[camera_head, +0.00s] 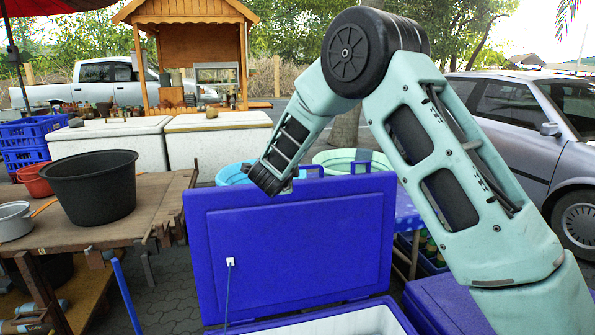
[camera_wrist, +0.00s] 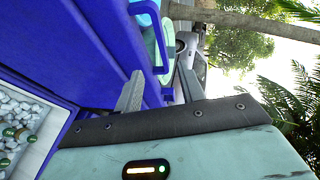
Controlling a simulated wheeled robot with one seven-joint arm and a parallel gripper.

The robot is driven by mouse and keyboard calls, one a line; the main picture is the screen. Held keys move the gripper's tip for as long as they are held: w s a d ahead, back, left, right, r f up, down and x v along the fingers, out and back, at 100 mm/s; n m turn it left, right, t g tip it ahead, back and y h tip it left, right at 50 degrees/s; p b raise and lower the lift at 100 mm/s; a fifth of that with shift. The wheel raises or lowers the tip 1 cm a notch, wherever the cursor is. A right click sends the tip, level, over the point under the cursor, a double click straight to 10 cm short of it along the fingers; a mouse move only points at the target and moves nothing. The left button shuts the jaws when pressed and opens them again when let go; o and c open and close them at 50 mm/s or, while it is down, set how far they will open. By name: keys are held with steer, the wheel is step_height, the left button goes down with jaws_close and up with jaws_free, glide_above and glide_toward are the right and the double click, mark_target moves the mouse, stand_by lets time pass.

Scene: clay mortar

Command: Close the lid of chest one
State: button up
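A blue chest (camera_head: 410,326) stands at the bottom of the head view, its white inside partly showing. Its blue lid (camera_head: 290,250) is open and stands nearly upright. My gripper (camera_head: 285,180) is at the lid's top edge, left of centre; its fingers are hard to make out there. In the wrist view my gripper (camera_wrist: 160,86) has its two grey fingers apart. The blue lid (camera_wrist: 95,50) lies beside the left finger, and a blue edge shows between the fingers. I cannot tell whether they touch it. Ice and bottles (camera_wrist: 20,128) lie inside the chest.
Another blue chest (camera_head: 450,305) is at the lower right. A wooden table (camera_head: 160,205) with a black tub (camera_head: 92,188) stands left. Round tubs (camera_head: 345,157) and white chests (camera_head: 218,140) are behind the lid. A silver car (camera_head: 525,150) is at the right.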

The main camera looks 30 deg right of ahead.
steer(key=shift+h, duration=0.3)
steer(key=p+x, duration=0.1)
steer(key=x, duration=0.8)
steer(key=p+x, duration=0.2)
steer(key=x, duration=0.6)
steer(key=shift+d+f, duration=0.15)
steer(key=shift+d, duration=0.35)
jaws_close()
